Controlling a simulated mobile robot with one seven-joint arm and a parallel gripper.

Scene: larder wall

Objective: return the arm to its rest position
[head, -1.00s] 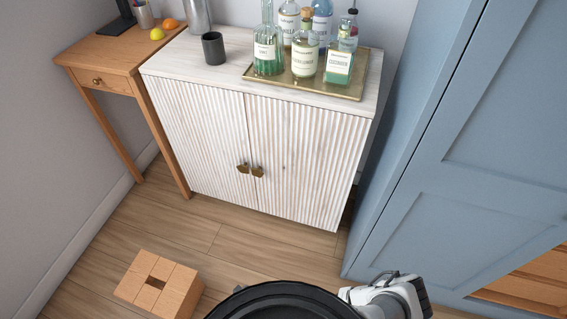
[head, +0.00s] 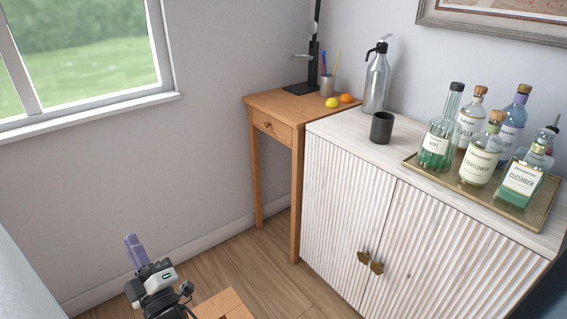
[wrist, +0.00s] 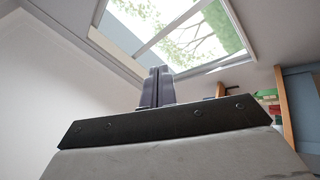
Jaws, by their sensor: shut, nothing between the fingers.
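My gripper (head: 133,246) is at the lower left of the head view, raised in front of the bare wall below the window. Its fingers point up and are shut with nothing between them. In the wrist view the closed fingers (wrist: 157,88) stand together in the middle, with the window behind them. My gripper is apart from all furniture.
A white ribbed cabinet (head: 340,200) stands at the right, with a dark cup (head: 381,128), a siphon bottle (head: 376,80) and a brass tray (head: 545,208) of several bottles on top. A wooden side table (head: 275,105) stands in the corner. A wooden stool (head: 225,304) is beside my wrist. Floor shows between.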

